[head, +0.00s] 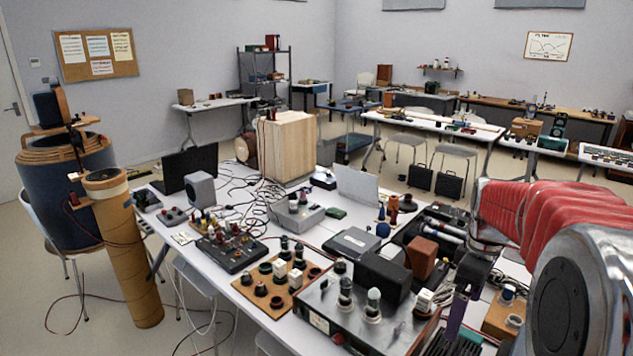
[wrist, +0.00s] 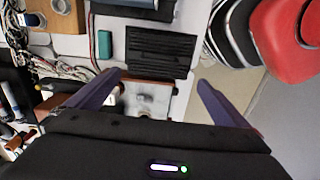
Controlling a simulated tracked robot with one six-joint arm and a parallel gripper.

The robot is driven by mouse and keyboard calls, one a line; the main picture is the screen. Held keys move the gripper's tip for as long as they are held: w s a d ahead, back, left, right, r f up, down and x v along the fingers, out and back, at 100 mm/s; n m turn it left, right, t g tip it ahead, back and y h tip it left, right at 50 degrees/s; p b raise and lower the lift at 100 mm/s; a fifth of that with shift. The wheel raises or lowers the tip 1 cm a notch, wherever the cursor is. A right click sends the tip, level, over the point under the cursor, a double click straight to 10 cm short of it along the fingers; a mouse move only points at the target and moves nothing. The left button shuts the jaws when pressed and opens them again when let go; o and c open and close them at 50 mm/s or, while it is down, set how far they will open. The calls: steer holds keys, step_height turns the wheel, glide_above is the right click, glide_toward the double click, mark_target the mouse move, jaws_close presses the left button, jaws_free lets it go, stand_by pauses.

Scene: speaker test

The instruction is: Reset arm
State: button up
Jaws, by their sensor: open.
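My arm, with a red ribbed sleeve, comes in from the right of the head view and bends down over the front right of the white table (head: 222,270). My gripper (wrist: 160,84) is open in the wrist view, its two purple fingers spread wide with nothing held between them. Below and beyond the fingers lie a small light plate with a round knob (wrist: 147,100) and a black slatted panel (wrist: 160,50). In the head view one purple finger shows among the equipment; whether it touches anything is unclear.
A tall cardboard tube (head: 133,255) stands at left.

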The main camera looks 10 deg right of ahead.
steer(key=s+a+r+m+t, duration=0.2)
steer(key=s+a+m, duration=0.2)
steer(key=s+a, duration=0.3)
steer(key=s+a+r+m+t, duration=0.2)
steer(key=s+a, duration=0.6)
steer(key=a, duration=0.7)
steer(key=shift+s+m+t, duration=0.15)
steer(key=shift+m+t, duration=0.65)
steer(key=shift+m, duration=0.2)
